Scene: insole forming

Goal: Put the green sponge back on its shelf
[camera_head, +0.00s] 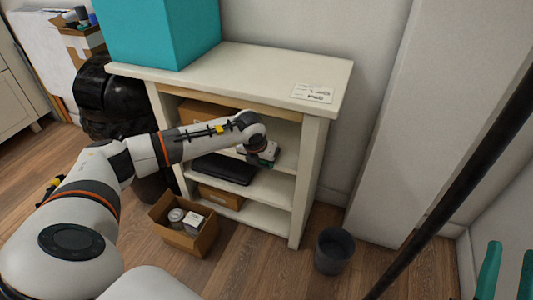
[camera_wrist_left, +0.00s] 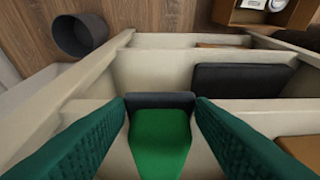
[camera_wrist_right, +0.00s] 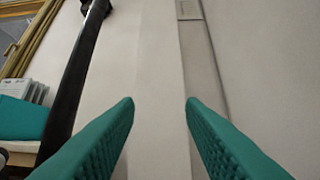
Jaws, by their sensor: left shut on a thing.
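The green sponge (camera_wrist_left: 160,140) has a dark grey layer along one end in the left wrist view. My left gripper (camera_wrist_left: 160,125) is shut on it, one green textured finger on each side. In the head view this gripper (camera_head: 262,155) is at the front of the cream shelf unit (camera_head: 308,170), at its upper opening, above the middle board (camera_head: 268,186). The sponge is mostly hidden there, and I cannot tell whether it touches a board. My right gripper (camera_wrist_right: 160,115) is open and empty, facing a pale wall; its teal fingers also show at the head view's lower right (camera_head: 506,272).
A black case (camera_head: 224,168) lies on the middle board, left of the gripper. A cardboard box (camera_head: 220,196) sits below it. A grey bin (camera_head: 334,250) and an open carton (camera_head: 190,240) stand on the floor. A teal box (camera_head: 158,30) stands on top.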

